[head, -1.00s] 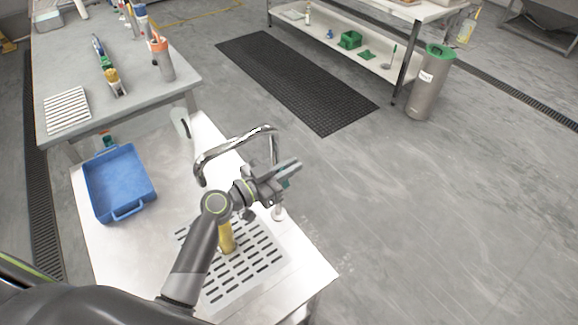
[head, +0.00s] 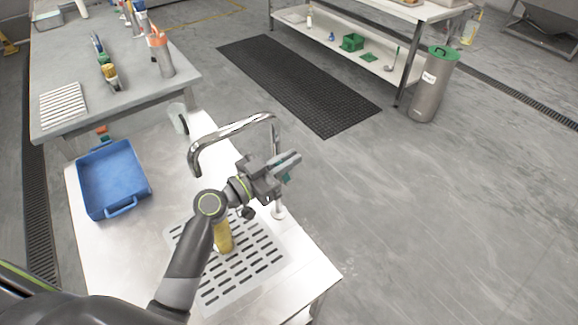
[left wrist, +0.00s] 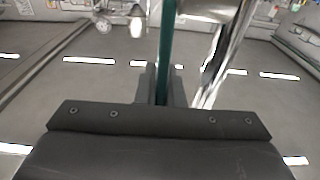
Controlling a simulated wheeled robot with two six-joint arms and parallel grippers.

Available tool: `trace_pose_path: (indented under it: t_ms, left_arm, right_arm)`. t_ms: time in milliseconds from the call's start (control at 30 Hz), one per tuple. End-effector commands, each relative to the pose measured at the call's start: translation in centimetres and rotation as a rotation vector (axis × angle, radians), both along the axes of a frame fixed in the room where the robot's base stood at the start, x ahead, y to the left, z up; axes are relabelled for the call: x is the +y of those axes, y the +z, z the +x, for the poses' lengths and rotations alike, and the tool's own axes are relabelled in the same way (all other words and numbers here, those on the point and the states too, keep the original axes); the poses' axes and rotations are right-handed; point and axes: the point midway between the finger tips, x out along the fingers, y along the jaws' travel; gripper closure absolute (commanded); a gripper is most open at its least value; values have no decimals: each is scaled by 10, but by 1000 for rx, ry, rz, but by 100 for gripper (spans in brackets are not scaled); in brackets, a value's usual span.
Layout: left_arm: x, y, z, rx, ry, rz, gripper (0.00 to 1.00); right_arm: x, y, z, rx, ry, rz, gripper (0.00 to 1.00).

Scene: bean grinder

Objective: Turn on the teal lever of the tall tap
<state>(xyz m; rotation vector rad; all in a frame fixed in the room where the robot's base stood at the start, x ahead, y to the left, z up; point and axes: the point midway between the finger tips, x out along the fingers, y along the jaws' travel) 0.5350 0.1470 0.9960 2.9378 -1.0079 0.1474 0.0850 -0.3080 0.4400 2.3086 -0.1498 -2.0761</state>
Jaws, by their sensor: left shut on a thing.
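The tall chrome tap (head: 232,127) stands on the steel counter, with its spout arching to the left. My left gripper (head: 285,163) is at the tap's upright, partly covering it. The teal lever (head: 286,177) shows only as a small patch by the fingers in the head view. In the left wrist view the teal lever (left wrist: 167,50) is a thin upright bar between the fingertips (left wrist: 162,85). The gripper is shut on it. The chrome pipe (left wrist: 222,60) runs close by on the right. My right gripper is not in view.
A slotted drain plate (head: 240,265) with a yellow item (head: 223,237) on it lies below my arm. A blue tray (head: 113,180) sits at the left of the counter (head: 315,268). Open floor lies to the right.

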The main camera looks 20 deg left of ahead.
Motion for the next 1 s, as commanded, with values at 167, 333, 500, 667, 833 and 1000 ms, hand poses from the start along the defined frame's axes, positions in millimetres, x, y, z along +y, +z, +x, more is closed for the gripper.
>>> trace_pose_path:
  t_ms: [167,333,500,667,833,1000]
  left_arm:
    - [0,0,0,-4,0,-2,100]
    - [0,0,0,-2,0,-2,100]
    - [0,0,-1,-2,-1,-2,74]
    - [0,0,-1,-2,-1,-2,70]
    - [0,0,-1,-2,-1,-2,70]
    - [2,-1,-3,-2,0,0,70]
  right_arm:
    - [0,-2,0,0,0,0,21]
    - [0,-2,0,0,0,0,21]
    - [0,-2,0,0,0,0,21]
    - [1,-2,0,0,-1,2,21]
    - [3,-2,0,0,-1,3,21]
    - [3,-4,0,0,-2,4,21]
